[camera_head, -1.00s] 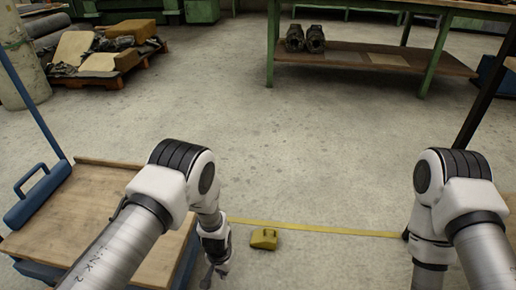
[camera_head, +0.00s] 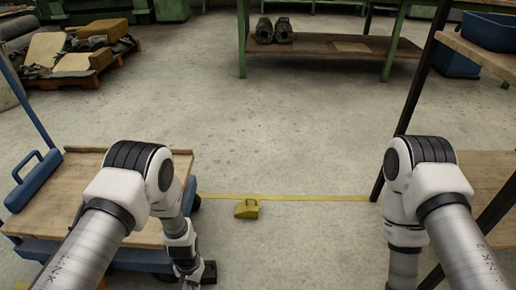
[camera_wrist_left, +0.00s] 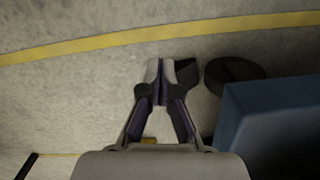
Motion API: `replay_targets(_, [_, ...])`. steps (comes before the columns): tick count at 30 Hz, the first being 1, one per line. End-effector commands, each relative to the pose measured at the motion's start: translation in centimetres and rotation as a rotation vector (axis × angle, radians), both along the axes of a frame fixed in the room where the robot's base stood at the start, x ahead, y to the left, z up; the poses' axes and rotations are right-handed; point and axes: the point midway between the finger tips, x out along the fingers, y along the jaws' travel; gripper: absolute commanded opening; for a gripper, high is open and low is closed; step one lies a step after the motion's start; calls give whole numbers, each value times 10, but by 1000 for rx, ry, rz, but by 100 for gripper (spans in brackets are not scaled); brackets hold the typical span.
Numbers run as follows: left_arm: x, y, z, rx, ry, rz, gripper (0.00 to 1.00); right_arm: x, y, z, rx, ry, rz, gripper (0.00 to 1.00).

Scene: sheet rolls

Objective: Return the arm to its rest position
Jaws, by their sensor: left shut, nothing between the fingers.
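My left arm (camera_head: 130,200), white and grey with black joint covers, comes in from the lower left of the head view, with its forearm hanging down. My left gripper (camera_head: 190,278) points down near the bottom edge, beside the right side of a blue trolley with a wooden deck (camera_head: 60,200). In the left wrist view the left gripper (camera_wrist_left: 160,72) has its fingers together, with nothing between them, over the grey floor. My right arm (camera_head: 425,185) is bent at the right, and its forearm leaves the frame at the bottom, so the right gripper is hidden.
A yellow wedge (camera_head: 246,208) lies on the floor by a yellow line (camera_head: 310,197). A dark-framed shelf (camera_head: 410,90) stands at the right, near my right arm. A green workbench (camera_head: 330,45) is at the back.

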Motion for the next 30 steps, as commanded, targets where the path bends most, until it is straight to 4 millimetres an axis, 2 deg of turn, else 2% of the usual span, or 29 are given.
replay_targets(5, [-46,23,5,13,53,33,0,0,0,5,0,1,0,40])
replay_targets(11, [-113,48,17,27,91,86,0,0,0,9,0,1,0,40])
replay_targets(18, [-202,63,50,24,90,163,0,0,0,13,0,1,0,40])
replay_targets(21, [-231,62,69,11,52,197,0,0,0,12,0,1,0,40])
replay_targets(23, [-231,60,76,0,-7,216,0,0,0,12,0,1,0,40])
replay_targets(24, [-213,60,74,-7,-84,247,0,0,0,12,0,1,0,40])
replay_targets(25, [-215,60,99,-5,-74,246,0,-1,0,36,0,2,0,40])
replay_targets(30, [-215,60,151,-4,-70,243,0,0,0,90,0,0,0,40])
